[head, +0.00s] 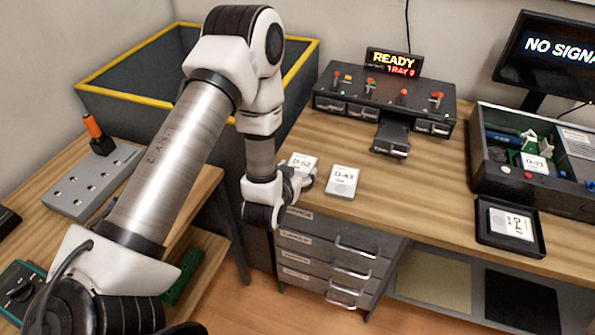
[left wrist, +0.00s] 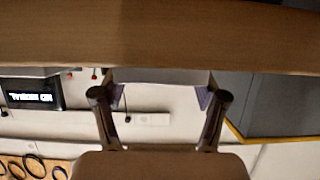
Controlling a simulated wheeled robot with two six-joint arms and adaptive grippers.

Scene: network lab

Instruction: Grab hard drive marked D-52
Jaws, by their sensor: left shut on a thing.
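The white hard drive marked D-52 (head: 303,161) is at the left front edge of the wooden desk. My left gripper (head: 302,179) is at its near side, shut on it, and partly covers it. In the left wrist view, the fingers (left wrist: 160,94) stand apart with a thin pale edge, seemingly the drive, between their tips. I cannot tell whether the drive is clear of the desk. A second white drive, apparently D-43 (head: 342,181), lies flat just to the right. My right gripper is out of view.
A dark dock unit (head: 385,104) with red levers and a READY sign (head: 393,62) stands behind, one tray (head: 391,139) pulled out. A black tray (head: 483,236) holds another drive. A large yellow-rimmed bin (head: 110,104) is left.

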